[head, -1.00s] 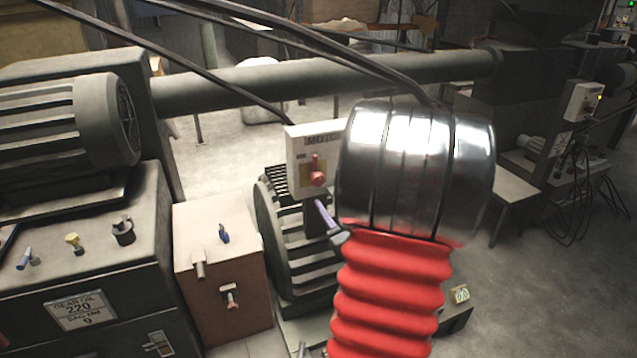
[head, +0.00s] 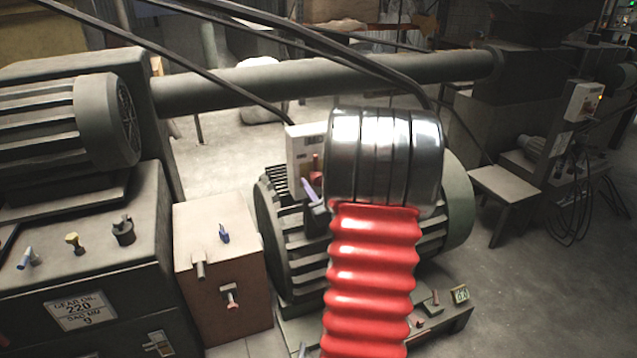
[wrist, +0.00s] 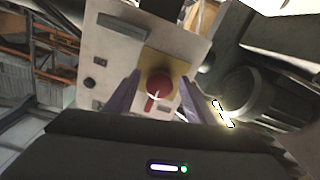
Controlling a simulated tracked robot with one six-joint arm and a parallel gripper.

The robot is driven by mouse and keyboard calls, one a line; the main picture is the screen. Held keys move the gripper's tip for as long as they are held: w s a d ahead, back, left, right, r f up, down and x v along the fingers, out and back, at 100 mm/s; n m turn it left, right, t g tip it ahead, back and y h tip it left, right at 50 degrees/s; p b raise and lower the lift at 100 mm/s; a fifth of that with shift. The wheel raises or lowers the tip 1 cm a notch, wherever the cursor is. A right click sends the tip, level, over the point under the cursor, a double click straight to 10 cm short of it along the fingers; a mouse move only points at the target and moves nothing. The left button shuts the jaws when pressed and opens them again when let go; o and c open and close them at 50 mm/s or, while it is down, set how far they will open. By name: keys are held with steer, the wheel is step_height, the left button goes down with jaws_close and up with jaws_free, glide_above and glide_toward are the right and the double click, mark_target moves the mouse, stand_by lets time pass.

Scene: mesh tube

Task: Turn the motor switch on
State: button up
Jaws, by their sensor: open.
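The motor switch is a pale box (head: 297,172) with a red knob (head: 316,164), mounted above the ribbed motor. In the wrist view the red knob (wrist: 160,82) sits on a yellow plate on the white panel (wrist: 150,42). A red lever part with a whitish mark points down from the knob. My gripper (wrist: 159,79) is open, with one purple finger on each side of the knob. I cannot tell whether the fingers touch it. In the head view my gripper (head: 311,188) is just below the knob, and my wrist hides the right part of the box.
The ribbed motor (head: 285,232) is behind my arm. A brown box (head: 215,245) with small levers stands left of it. Dark cables (head: 235,88) run down to the switch box from above. A grey bench (head: 505,185) stands to the right, with open floor before it.

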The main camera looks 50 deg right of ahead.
steer(key=shift+c, duration=0.7)
steer(key=c, duration=0.9)
steer(key=shift+a, duration=0.15)
